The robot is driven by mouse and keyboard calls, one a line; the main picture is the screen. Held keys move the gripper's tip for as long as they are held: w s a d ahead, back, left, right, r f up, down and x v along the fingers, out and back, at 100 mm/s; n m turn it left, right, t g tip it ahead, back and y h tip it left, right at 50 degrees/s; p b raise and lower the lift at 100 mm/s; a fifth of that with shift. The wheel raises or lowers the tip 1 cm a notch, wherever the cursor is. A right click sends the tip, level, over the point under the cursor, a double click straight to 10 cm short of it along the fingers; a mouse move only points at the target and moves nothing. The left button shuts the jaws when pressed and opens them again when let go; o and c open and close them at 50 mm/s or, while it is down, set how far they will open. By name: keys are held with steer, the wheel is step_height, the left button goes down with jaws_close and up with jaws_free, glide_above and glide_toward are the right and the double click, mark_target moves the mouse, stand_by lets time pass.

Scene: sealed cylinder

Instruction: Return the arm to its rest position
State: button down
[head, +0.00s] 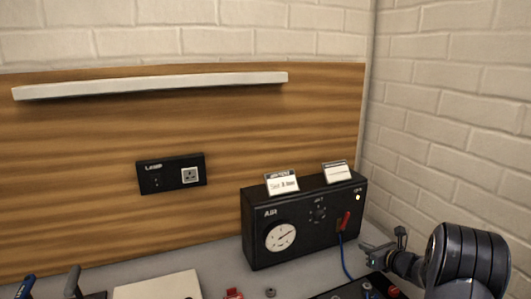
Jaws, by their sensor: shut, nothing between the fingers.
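My gripper (372,252) is at the lower right, in front of the right end of a black control box. It is small, grey and metallic, points left and looks shut with nothing held. My dark ribbed arm link (468,260) fills the lower right corner behind it. The rest of my arm is out of the frame.
The black box (258,225) has a dial (280,237), a red lever (346,221), a blue cable (346,262) and two label cards on top. A pale board (158,287), tool handles (72,281) and small red parts (233,293) line the bench's front. Brick wall stands right.

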steer(key=x, duration=0.5)
steer(key=shift+w+a, duration=0.1)
steer(key=shift+w, duration=0.25)
step_height(320, 180, up, 2)
steer(key=n+h+b, duration=0.1)
steer(key=n+b, duration=0.2)
steer(key=b, duration=0.4)
steer(key=r+n+b, duration=0.1)
steer(key=b, duration=0.2)
steer(key=n+t+b, duration=0.1)
steer(key=b, duration=0.2)
steer(key=shift+s+r+n+h, duration=0.3)
steer(key=shift+r+n+h, duration=0.1)
steer(key=s+r+n+t+h+b, duration=0.1)
steer(key=s+r+n+b, duration=0.2)
steer(key=b, duration=0.5)
steer(key=s+a+r+n+t+h+b, duration=0.1)
steer(key=s+r+n+t+b, duration=0.1)
steer(key=s+b, duration=0.4)
steer(key=shift+s+a+r+n+h+b, duration=0.25)
steer(key=shift+r+n+b, duration=0.35)
steer(key=shift+b, duration=0.55)
